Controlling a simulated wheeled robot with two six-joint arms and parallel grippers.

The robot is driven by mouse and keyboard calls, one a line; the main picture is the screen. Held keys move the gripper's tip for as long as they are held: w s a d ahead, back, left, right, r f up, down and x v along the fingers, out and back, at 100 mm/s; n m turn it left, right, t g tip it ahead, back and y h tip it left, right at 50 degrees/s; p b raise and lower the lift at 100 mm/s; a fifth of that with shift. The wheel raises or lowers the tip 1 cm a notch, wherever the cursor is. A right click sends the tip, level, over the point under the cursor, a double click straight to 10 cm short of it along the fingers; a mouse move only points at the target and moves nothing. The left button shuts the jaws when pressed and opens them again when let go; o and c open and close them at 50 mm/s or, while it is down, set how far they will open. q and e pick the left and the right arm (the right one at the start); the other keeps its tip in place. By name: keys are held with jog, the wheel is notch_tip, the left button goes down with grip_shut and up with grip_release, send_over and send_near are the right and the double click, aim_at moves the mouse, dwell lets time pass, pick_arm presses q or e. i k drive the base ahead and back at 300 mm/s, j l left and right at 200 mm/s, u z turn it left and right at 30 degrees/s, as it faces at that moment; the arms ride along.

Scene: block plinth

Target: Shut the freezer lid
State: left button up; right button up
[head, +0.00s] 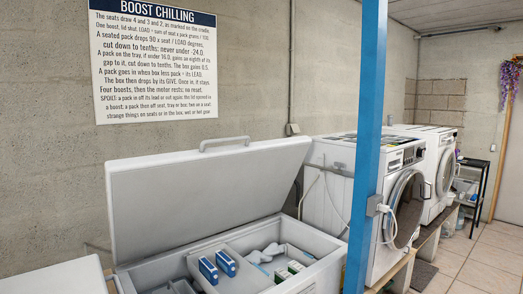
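A white chest freezer (330,263) stands at the lower middle of the head view, cut off by the bottom edge. Its lid (200,195) is raised and leans back towards the wall, with a grey handle (224,143) along its upper edge. Inside the box are two blue-and-white packs (226,263) standing side by side, some green-and-white packs (287,270) and a pale crumpled shape. A dark item lies at the left of the box and is hard to make out. Neither of my grippers is in view.
A blue post (367,150) stands just right of the freezer, in front of two white washing machines (330,190). A white surface (60,278) is at the lower left. A sign (153,60) hangs above the lid. Tiled floor (480,265) is open at the right.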

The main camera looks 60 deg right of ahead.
aim_at(158, 204)
jog(key=z, duration=2.05)
